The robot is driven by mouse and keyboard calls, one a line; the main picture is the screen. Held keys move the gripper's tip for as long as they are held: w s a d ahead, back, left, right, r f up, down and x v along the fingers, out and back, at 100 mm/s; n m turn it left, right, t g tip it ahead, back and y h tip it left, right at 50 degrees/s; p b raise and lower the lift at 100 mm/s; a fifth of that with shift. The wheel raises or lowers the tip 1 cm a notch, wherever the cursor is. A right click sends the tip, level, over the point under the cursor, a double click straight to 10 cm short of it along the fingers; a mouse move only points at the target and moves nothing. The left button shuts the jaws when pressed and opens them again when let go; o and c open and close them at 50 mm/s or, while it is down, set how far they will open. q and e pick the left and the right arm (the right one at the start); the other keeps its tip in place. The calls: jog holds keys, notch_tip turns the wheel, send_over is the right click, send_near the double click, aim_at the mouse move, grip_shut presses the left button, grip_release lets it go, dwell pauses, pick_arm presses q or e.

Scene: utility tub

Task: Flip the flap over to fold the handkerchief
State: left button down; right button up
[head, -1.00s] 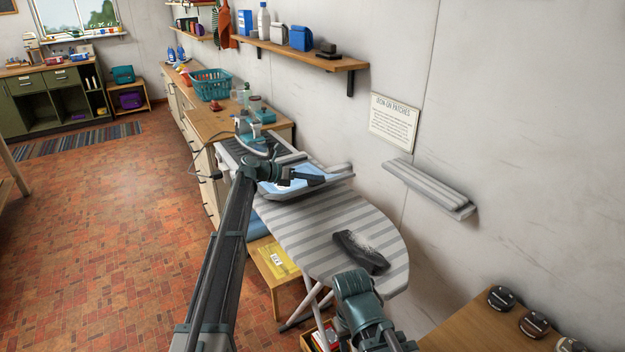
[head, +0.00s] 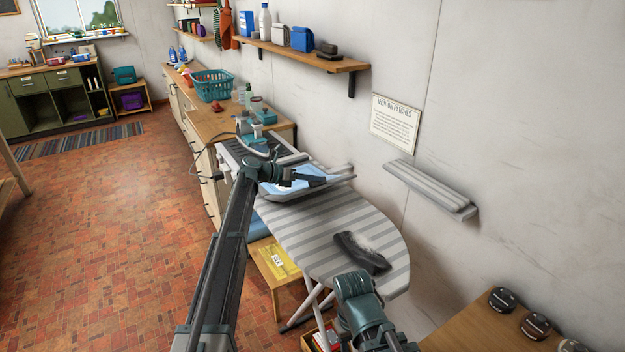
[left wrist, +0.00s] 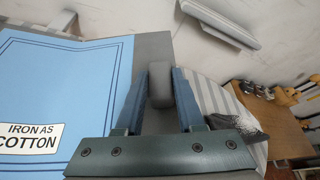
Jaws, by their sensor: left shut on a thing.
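The blue handkerchief (head: 283,190) lies on a grey folding board at the far end of the striped ironing board. In the left wrist view the handkerchief (left wrist: 60,85) looks flat, with a white "IRON AS COTTON" label (left wrist: 30,138). The grey flap (left wrist: 153,50) shows beside it, with a rounded grey tab (left wrist: 158,93). My left gripper (head: 318,181) reaches over the handkerchief. In the left wrist view its two fingers stand either side of the tab, shut on it. My arm hides part of the board.
The striped ironing board (head: 325,222) is bare in its middle. A dark grey crumpled thing (head: 360,252) lies near its front end. A wall shelf (head: 310,58) and a striped wall-mounted board (head: 430,188) are to the right. A counter (head: 215,122) stands behind.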

pick_arm(q)
jog(key=c, duration=0.5)
grip_release()
jog(key=shift+a, duration=0.1)
jog(key=p+v, duration=0.4)
jog(key=v, duration=0.8)
jog(key=shift+r, duration=0.1)
jog(key=shift+p+v, duration=0.35)
jog(key=shift+v, duration=0.45)
